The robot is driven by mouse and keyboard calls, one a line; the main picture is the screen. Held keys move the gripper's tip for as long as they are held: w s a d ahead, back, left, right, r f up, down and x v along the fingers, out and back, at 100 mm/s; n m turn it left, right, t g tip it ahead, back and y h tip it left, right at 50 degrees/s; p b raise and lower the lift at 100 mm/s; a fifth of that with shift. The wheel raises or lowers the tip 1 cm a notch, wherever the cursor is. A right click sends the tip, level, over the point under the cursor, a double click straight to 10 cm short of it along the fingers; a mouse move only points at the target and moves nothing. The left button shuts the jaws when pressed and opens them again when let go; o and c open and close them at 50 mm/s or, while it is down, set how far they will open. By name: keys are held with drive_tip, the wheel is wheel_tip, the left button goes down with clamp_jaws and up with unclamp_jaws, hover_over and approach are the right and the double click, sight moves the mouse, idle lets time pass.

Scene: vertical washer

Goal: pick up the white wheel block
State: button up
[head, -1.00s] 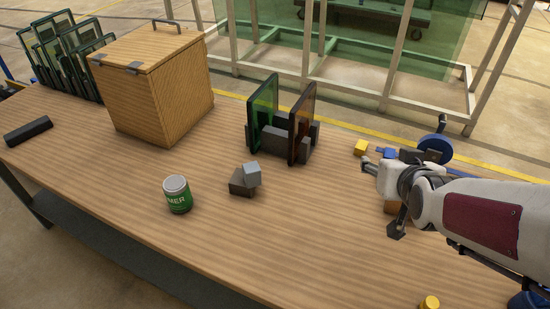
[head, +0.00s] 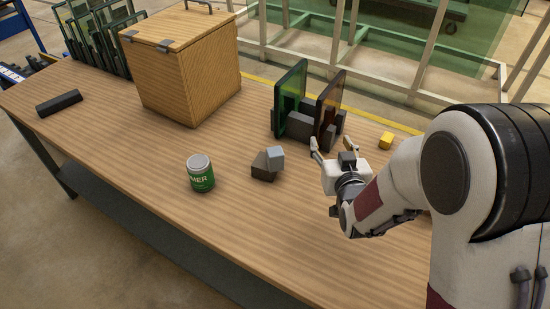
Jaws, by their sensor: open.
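No block with a plainly visible wheel shows. The palest block is a small light grey block (head: 275,154) in the middle of the table, resting tilted against or on a dark brown block (head: 263,170). I cannot tell whether it is the white wheel block. My gripper (head: 333,145) is to its right, just in front of the panel rack, with its fingers spread and nothing between them. My arm hides the right part of the table.
A dark rack holding a green panel (head: 291,98) and a brown panel (head: 329,100) stands behind my gripper. A green can (head: 201,174) stands left of the blocks. A wooden box (head: 185,75) is at the back left. A small yellow block (head: 386,140) lies right. The front table is clear.

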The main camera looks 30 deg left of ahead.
sight(277, 158)
drive_tip(key=s+a+f+y, duration=0.1)
drive_tip(key=s+a+f, duration=0.1)
drive_tip(key=a, duration=0.1)
drive_tip(key=s+a+f+n+y, duration=0.1)
drive_tip(key=s+a+f, duration=0.1)
drive_tip(key=a+f, duration=0.1)
drive_tip(key=s+a+f+n+y, duration=0.1)
drive_tip(key=s+a+f+y, duration=0.1)
drive_tip(key=a+f, duration=0.1)
drive_tip(key=shift+s+a+f, duration=0.15)
drive_tip(key=shift+s+a, duration=0.15)
drive_tip(key=shift+s+a+f, duration=0.15)
drive_tip(key=shift+s, duration=0.1)
drive_tip(key=shift+w+a, duration=0.1)
drive_tip(key=shift+x, duration=1.15)
drive_tip(key=shift+x, duration=2.6)
drive_tip(key=c, duration=1.3)
